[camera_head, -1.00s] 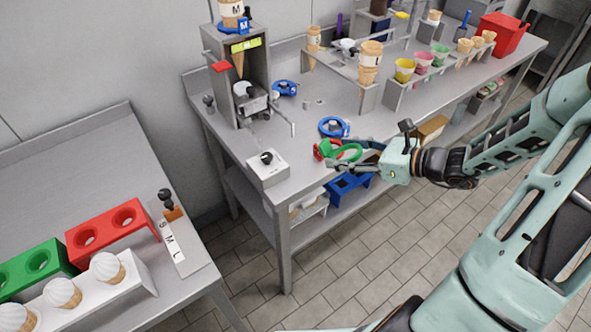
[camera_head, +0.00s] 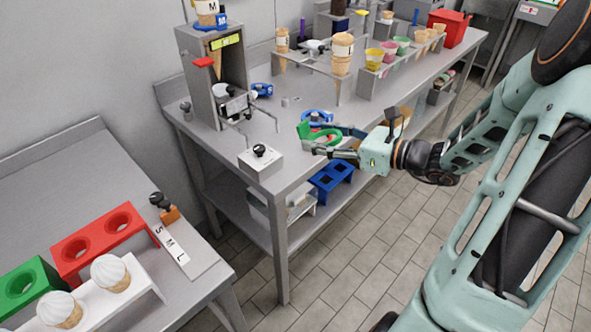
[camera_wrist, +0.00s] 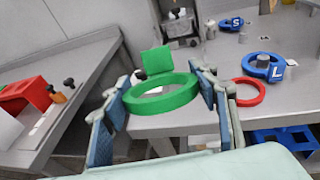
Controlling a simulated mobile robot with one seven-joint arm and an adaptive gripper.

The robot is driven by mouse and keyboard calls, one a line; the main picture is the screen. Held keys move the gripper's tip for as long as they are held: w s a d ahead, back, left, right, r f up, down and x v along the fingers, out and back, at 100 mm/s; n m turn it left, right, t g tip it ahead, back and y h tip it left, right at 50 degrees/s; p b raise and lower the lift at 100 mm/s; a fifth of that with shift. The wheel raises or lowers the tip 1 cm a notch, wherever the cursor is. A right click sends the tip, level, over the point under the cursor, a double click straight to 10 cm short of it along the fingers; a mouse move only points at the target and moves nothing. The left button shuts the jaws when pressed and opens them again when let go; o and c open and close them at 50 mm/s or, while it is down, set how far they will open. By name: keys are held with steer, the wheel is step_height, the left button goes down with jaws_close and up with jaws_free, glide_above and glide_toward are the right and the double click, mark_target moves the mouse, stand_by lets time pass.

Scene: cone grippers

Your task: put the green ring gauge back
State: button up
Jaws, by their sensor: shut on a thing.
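The green ring gauge (camera_wrist: 165,92) is held between the two fingers of my gripper (camera_wrist: 165,104) in the wrist view, with its flat square tab pointing away from me. In the head view the green ring gauge (camera_head: 322,136) shows at the tips of my gripper (camera_head: 328,142), near the front edge of the steel table. A red ring (camera_wrist: 247,93) lies on the table to the right of my gripper in the wrist view. No red ring shows clearly in the head view.
On the left table are a red block (camera_head: 100,243), a green block (camera_head: 28,288) and a strip marked S, M, L (camera_head: 176,250).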

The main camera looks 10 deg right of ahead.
steer(key=d+r+m+t+b, duration=0.2)
steer(key=d+r+t+b, duration=0.25)
steer(key=b, duration=0.45)
steer(key=shift+t+y, duration=0.25)
steer(key=shift+y, duration=0.05)
steer(key=w+a+f+b, duration=0.2)
steer(key=w+f, duration=0.1)
steer(key=w+a+f+b, duration=0.3)
steer(key=f, duration=0.1)
steer(key=w+a+f+b, duration=0.2)
steer(key=w+a+f, duration=0.1)
steer(key=w+f, duration=0.1)
steer(key=shift+a, duration=0.2)
steer(key=shift+f, duration=0.3)
steer(key=shift+f, duration=0.1)
steer(key=shift+f+b, duration=0.4)
steer(key=shift+f, duration=0.1)
